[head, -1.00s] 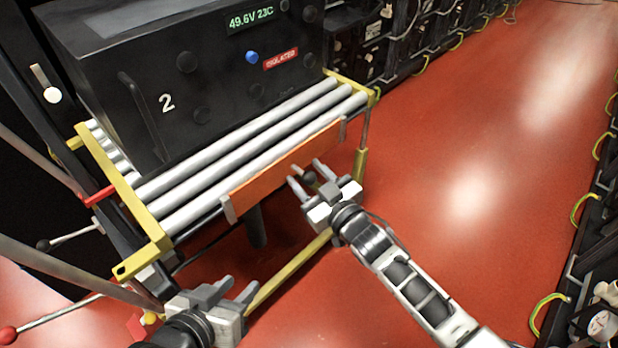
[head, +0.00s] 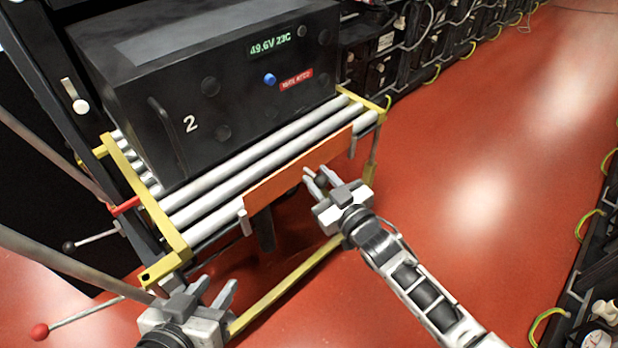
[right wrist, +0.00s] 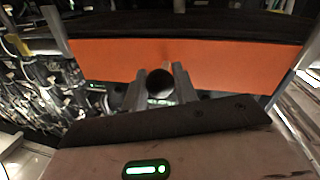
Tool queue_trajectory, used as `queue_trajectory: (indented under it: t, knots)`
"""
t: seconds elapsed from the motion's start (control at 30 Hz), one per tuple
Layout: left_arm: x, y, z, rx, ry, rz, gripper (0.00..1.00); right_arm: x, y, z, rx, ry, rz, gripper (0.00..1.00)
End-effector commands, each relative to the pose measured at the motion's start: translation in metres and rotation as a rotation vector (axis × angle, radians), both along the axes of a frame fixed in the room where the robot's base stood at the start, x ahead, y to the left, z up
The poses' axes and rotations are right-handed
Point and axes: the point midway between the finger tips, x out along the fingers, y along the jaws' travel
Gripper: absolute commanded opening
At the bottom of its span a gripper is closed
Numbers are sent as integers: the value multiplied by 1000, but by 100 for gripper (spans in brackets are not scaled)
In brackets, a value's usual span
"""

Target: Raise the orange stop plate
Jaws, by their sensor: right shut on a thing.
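The orange stop plate (head: 300,170) stands along the front edge of the roller table, its upper edge overlapping the front roller (head: 225,213) in the head view. It fills the upper part of the right wrist view (right wrist: 215,62). My right gripper (head: 315,177) is in front of the plate, shut on a dark round knob (right wrist: 160,82) near the plate's middle. The knob's mount is hidden. My left gripper (head: 218,284) is open and empty, low at the table's near left corner.
A black battery box (head: 215,105) marked 2 sits on the rollers behind the plate. A yellow bar (head: 285,285) runs low below the table. A red-knobbed lever (head: 40,331) is at lower left. Racks with cables line the right edge; the red floor between is clear.

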Motion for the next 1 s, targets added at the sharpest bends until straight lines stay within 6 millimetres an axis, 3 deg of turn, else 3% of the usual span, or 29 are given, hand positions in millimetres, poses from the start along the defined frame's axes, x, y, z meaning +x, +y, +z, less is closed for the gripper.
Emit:
queue_trajectory:
  t: [0.03, 0.4, 0.43, 0.5, 0.83, 1.0]
  knots:
    - [0, 1, 8, 1, 1, 3, 36, 1, 1, 14, 7, -13, 3, 0]
    - [0, 1, 5, 2, 2, 5, 36, 2, 2, 15, 8, -18, 5, 0]
    - [-1, 1, 5, 2, 2, 5, 36, 2, 2, 16, 8, -18, 5, 34]
    - [-1, 1, 5, 2, 2, 5, 36, 2, 2, 15, 8, -17, 5, 48]
    - [-1, 1, 6, 2, 3, 4, 36, -2, 0, 11, 3, -7, 4, 48]
    - [-1, 1, 9, 1, 7, 4, 36, -23, -10, 11, 2, -4, 4, 48]
